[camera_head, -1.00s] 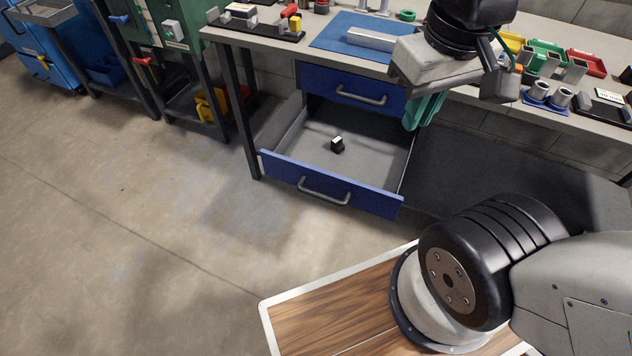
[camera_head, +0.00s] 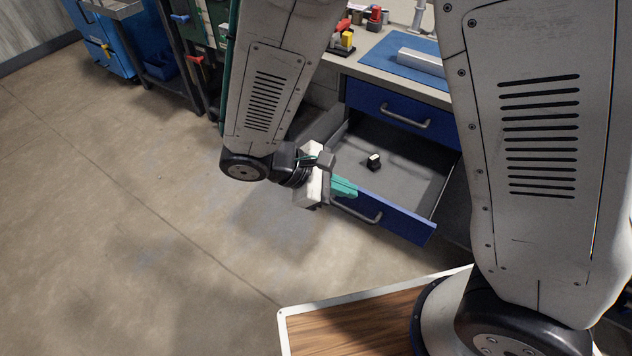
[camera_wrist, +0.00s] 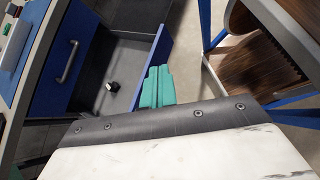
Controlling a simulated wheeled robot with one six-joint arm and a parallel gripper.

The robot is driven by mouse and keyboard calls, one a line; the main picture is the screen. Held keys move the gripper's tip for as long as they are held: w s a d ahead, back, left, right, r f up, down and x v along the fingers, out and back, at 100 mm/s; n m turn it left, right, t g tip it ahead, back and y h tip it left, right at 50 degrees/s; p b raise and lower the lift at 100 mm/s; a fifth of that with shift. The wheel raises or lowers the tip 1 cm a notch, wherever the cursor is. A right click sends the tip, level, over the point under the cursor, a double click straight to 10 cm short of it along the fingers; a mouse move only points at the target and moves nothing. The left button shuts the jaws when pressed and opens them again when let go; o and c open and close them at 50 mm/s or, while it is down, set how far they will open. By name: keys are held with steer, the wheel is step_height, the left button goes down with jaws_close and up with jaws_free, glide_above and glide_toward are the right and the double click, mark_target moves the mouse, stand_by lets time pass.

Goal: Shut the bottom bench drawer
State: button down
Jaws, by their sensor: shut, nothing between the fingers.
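The bottom bench drawer (camera_head: 408,222) stands pulled out, with a blue front and a grey handle (camera_head: 357,211). A small black object with a white top (camera_head: 374,161) lies inside it. My gripper (camera_head: 346,187) has teal fingers, shut and empty, at the left part of the drawer front's top edge. In the wrist view the fingers (camera_wrist: 157,87) lie close to the blue drawer front (camera_wrist: 155,59). I cannot tell whether they touch it. The black object (camera_wrist: 112,86) also shows there. My arm hides the drawer's left end in the head view.
The upper drawer (camera_head: 403,114) above it is closed. The bench top holds a blue mat (camera_head: 385,53) with a metal bar (camera_head: 420,61) and several small parts. Open concrete floor (camera_head: 180,230) lies to the left and in front. Blue cabinets stand at the back left.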

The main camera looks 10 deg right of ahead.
steer(key=w+a+f+n+t, duration=0.4)
steer(key=a+f+n+t, duration=0.2)
steer(key=f+n, duration=0.15)
steer(key=w+a+f+n+t, duration=0.4)
steer(key=a+f+n+t, duration=0.15)
steer(key=f, duration=0.35)
steer(key=r+x, duration=0.1)
steer(key=x, duration=1.2)
steer(key=shift+w+d, duration=0.2)
steer(key=shift+d, duration=0.1)
